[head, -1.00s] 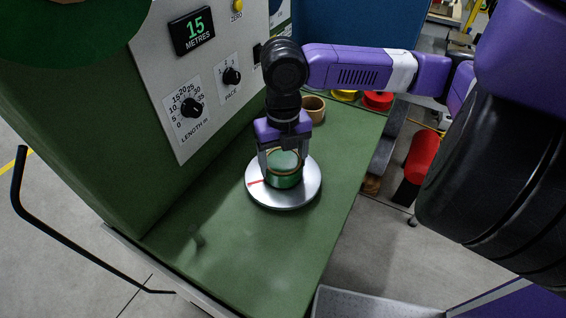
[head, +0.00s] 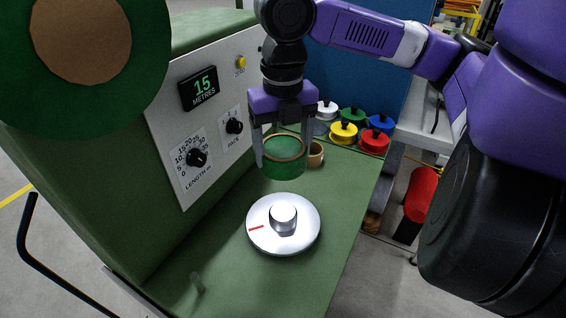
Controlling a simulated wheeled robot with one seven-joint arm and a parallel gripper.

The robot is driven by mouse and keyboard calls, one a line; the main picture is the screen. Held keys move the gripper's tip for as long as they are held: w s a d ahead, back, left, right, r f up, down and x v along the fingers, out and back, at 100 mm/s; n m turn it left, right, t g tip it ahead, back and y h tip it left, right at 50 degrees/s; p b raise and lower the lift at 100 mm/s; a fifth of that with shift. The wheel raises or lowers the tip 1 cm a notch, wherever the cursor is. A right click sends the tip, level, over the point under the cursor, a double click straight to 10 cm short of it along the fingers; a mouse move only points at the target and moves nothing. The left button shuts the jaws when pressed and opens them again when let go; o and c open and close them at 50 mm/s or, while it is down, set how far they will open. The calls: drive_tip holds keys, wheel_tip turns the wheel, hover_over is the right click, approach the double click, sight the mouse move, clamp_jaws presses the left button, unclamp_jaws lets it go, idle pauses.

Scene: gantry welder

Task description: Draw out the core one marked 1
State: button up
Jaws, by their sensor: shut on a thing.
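A green ring-shaped piece with a brown rim (head: 284,160) is held between the two fingers of my gripper (head: 284,150). It hangs upright in the air, clear of the round silver turntable (head: 262,237) below it. The turntable has a short metal hub (head: 284,217) in its middle and a red line on its left side. The hub stands bare. A small tan ring (head: 315,155) sits on the green bench behind and to the right of the held piece. I cannot make out a mark 1 on any of them.
The green machine's panel has a 15 metres display (head: 199,88), a length knob (head: 196,158) and a pace knob (head: 235,126). Several coloured spools, including a yellow one (head: 343,132) and a red one (head: 373,141), stand at the back. The green bench (head: 235,270) in front is mostly clear.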

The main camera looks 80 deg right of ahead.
drive_tip(key=shift+f+b, duration=0.65)
drive_tip(key=shift+f, duration=4.65)
drive_tip(key=shift+a, duration=0.1)
